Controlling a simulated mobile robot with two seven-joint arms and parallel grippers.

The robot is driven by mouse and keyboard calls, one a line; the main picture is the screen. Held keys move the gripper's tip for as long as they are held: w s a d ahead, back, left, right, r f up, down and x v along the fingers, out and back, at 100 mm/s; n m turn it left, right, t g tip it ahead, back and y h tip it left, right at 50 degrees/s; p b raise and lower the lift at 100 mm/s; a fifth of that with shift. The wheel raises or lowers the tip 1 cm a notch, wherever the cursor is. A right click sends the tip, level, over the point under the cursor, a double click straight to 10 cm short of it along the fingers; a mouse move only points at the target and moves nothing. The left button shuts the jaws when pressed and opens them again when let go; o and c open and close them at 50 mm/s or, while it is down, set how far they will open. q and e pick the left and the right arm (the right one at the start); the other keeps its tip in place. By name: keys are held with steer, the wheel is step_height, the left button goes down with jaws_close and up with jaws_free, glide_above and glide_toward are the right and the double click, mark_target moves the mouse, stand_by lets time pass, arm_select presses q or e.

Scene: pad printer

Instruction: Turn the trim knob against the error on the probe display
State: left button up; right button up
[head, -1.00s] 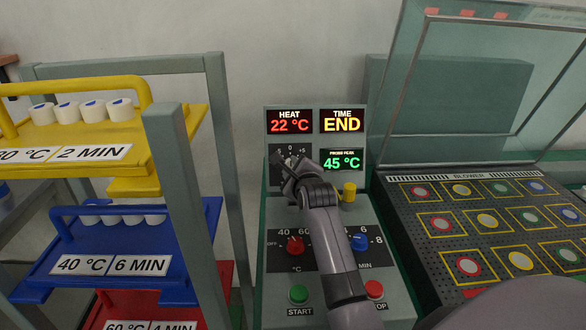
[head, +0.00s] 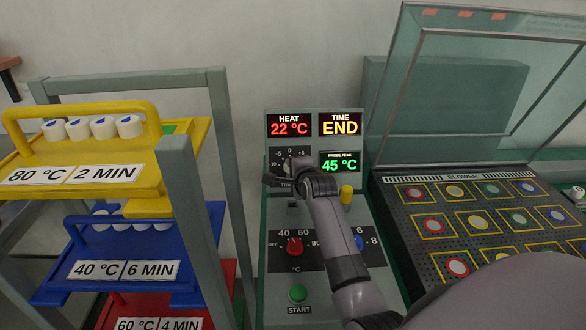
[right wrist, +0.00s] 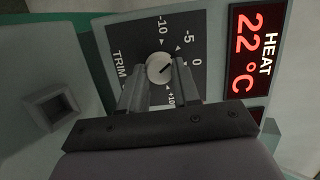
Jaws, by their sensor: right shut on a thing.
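The trim knob (right wrist: 159,68) is a small pale round knob on a dark dial plate with marks from -10 to +10. My right gripper (right wrist: 160,80) has its two fingers on either side of the knob, shut on it. In the head view my right gripper (head: 279,178) is at the dial, and its arm hides the lower part of the TRIM label. I cannot tell the knob's exact setting. The probe display (head: 339,162), labelled PROBE PEAK, reads 45 °C in green. My left gripper is not in view.
The heat display (head: 289,124) reads 22 °C and the time display (head: 340,123) reads END. Below are a red heat knob (head: 295,246) and a green start button (head: 298,293). A rack (head: 190,220) with labelled trays stands left; a blower (head: 440,176) with a clear lid stands right.

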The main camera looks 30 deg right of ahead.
steer(key=shift+n, duration=0.4)
steer(key=o, duration=1.1)
steer(key=shift+c, duration=0.2)
steer(key=shift+s, duration=0.1)
steer(key=v, duration=0.7)
